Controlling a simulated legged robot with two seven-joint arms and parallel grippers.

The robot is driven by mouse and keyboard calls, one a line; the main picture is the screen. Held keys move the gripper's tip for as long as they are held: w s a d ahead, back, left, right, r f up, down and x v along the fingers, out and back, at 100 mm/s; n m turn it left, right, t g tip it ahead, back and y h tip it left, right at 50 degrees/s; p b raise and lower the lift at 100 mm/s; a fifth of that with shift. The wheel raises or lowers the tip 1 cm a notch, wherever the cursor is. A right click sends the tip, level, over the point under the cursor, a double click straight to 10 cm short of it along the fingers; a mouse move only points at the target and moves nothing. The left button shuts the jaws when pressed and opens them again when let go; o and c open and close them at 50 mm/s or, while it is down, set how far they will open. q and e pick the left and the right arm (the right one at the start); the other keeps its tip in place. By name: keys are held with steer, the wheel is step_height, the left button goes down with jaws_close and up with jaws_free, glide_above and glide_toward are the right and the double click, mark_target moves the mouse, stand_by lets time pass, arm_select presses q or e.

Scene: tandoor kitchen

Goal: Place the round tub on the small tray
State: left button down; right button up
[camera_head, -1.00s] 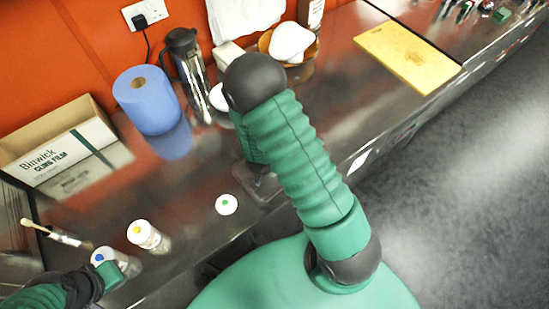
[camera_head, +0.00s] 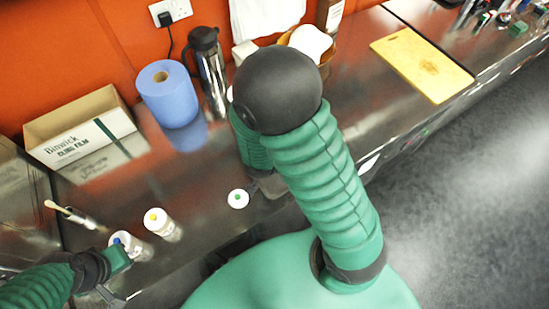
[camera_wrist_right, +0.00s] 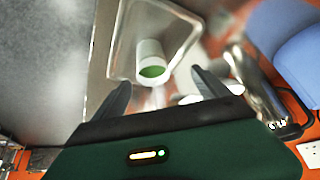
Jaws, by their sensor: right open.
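A white round tub with a green mark (camera_head: 238,199) sits on the steel counter, just left of my right gripper in the head view. In the right wrist view a white tub with a green end (camera_wrist_right: 151,62) is ahead of the fingers. There it overlaps the rimmed metal tray (camera_wrist_right: 113,50); I cannot tell whether they touch. My right gripper (camera_wrist_right: 160,78) is open, with nothing between its fingers. In the head view my right arm hides much of it and probably the tray. My left gripper (camera_head: 120,262) is beside a blue-marked white container (camera_head: 122,239); its jaws are unclear.
A yellow board (camera_head: 420,62) lies at the far right.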

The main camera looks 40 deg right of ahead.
steer(key=w+a+r+n+t+y, duration=0.1)
steer(key=a+r+n+y, duration=0.1)
steer(key=a, duration=0.2)
steer(key=w+a+r+n+y, duration=0.1)
steer(key=a+r+n+y, duration=0.1)
steer(key=a+n, duration=0.15)
steer(key=s+r+n+g, duration=0.2)
steer(key=s+r+n, duration=0.3)
steer(key=s+n, duration=0.1)
arm_select(q)
steer(key=s+b+x, duration=0.1)
steer(key=b+x, duration=0.5)
steer(key=shift+s+a+f, duration=0.15)
steer(key=shift+a+f, duration=0.15)
steer(key=shift+a, duration=0.1)
arm_select(e)
step_height(320, 180, down, 6)
steer(key=a, duration=0.1)
steer(key=shift+a+f+y, duration=0.15)
steer(key=shift+a+y, duration=0.1)
steer(key=shift+y, duration=0.15)
arm_select(q)
steer(key=shift+d, duration=0.25)
arm_select(e)
steer(key=shift+d+m, duration=0.25)
arm_select(q)
steer(key=shift+a, duration=0.15)
arm_select(e)
steer(key=shift+a, duration=0.15)
